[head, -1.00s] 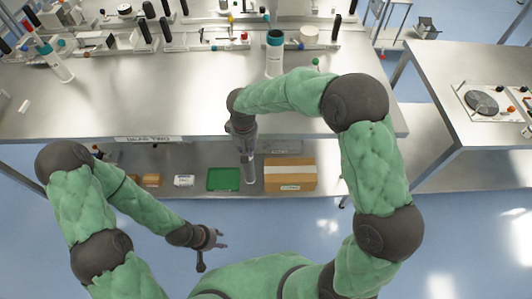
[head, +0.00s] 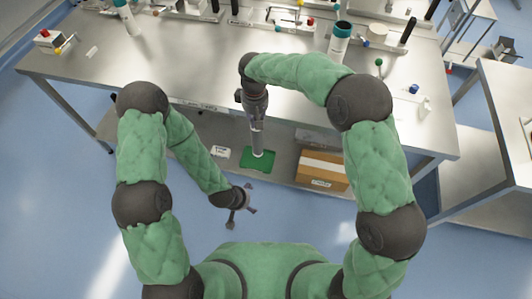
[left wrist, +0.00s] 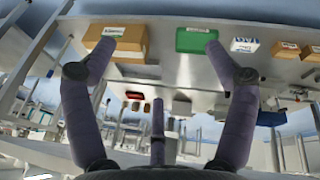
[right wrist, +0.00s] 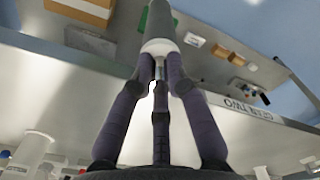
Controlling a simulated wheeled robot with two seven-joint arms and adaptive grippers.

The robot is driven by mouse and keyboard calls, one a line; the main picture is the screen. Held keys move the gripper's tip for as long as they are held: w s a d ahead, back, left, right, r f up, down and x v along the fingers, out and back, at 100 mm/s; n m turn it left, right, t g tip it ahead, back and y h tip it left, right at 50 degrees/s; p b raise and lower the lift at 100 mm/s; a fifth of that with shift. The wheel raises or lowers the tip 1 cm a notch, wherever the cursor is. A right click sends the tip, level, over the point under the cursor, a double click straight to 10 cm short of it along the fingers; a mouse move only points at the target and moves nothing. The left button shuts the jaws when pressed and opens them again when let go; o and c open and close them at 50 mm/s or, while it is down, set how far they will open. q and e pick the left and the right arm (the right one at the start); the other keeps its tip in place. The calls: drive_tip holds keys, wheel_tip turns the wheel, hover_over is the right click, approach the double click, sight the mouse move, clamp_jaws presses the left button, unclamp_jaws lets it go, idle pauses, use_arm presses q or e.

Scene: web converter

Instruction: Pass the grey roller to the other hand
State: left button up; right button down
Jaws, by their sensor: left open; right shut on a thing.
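My right gripper (head: 256,108) is shut on the grey roller (head: 257,140), which hangs down in front of the bench edge in the head view. In the right wrist view the roller (right wrist: 158,22) runs out away from the fingers, with a pale band close to the fingertips (right wrist: 158,75). My left gripper (head: 250,197) is open and empty, below the roller in the head view and apart from it. In the left wrist view its fingers (left wrist: 160,60) are spread wide with nothing between them. The roller is not clearly seen there.
The steel bench (head: 190,62) lies just behind the roller. A lower shelf holds a cardboard box (head: 322,172), a green tray (head: 250,163) and a small white box (head: 221,152). A white bottle with a dark teal top (head: 339,42) stands on the bench. Open floor lies around my left gripper.

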use_arm(q)
drive_tip(key=w+d+r+t+y, duration=0.2)
drive_tip(key=w+d+r+t, duration=0.15)
drive_tip(key=w, duration=0.25)
drive_tip(key=t+y, duration=0.3)
drive_tip(key=t, duration=0.4)
approach(261, 140)
use_arm(e)
drive_tip(key=shift+r, duration=0.1)
use_arm(q)
drive_tip(key=x, duration=0.6)
drive_tip(key=f+x, duration=0.1)
drive_tip(key=x, duration=0.5)
drive_tip(key=shift+s+d+f, duration=0.1)
drive_tip(key=shift+s+d, duration=0.1)
drive_tip(key=shift+s, duration=0.05)
drive_tip(key=c, duration=1.5)
use_arm(e)
drive_tip(key=c, duration=1.5)
unclamp_jaws()
use_arm(q)
drive_tip(key=shift+c, duration=0.9)
use_arm(e)
drive_tip(key=o, duration=0.4)
drive_tip(key=shift+c, duration=0.2)
